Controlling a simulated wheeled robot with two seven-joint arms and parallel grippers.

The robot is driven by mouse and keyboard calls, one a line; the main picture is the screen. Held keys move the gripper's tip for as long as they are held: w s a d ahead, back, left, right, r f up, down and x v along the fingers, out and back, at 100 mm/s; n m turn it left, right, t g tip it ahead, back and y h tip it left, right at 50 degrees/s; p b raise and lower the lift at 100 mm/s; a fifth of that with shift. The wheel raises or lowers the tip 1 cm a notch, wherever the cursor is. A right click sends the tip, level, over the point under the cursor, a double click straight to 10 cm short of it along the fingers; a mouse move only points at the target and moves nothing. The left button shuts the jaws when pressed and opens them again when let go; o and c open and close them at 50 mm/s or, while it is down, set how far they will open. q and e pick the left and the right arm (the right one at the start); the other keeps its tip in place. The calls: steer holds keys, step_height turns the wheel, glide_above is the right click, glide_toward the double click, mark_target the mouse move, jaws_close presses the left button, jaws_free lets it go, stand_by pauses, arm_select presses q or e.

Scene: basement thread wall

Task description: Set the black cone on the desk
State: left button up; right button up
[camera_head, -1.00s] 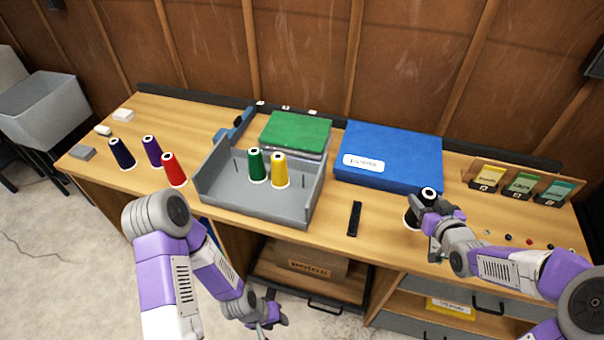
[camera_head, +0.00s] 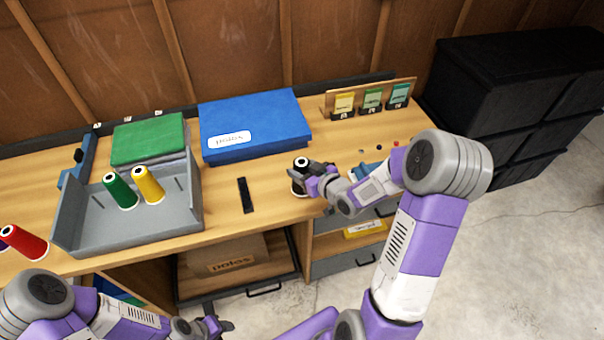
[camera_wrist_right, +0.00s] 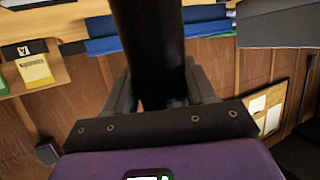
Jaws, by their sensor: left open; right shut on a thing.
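The black cone (camera_head: 298,186), dark with a white top, is near the desk's front edge, right of a black bar, in the head view. My right gripper (camera_head: 312,183) is shut on it from the right. In the right wrist view the cone (camera_wrist_right: 150,45) stands dark between the two fingers (camera_wrist_right: 160,92). The wooden desk (camera_head: 225,217) runs below it; I cannot tell whether the cone's base touches the desk. My left gripper (camera_head: 215,326) is open and empty, low in front of the desk.
A grey tray (camera_head: 75,220) holds a green cone (camera_head: 121,191) and a yellow cone (camera_head: 149,186). A red cone (camera_head: 25,243) is at far left. A blue box (camera_head: 255,125), the black bar (camera_head: 246,195) and a card rack (camera_head: 370,98) are on the desk. Bare desk surrounds the bar.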

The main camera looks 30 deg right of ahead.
steer(key=shift+f, duration=0.7)
steer(key=shift+r, duration=0.1)
steer(key=o, duration=1.1)
steer(key=shift+f, duration=0.2)
steer(key=shift+o, duration=0.2)
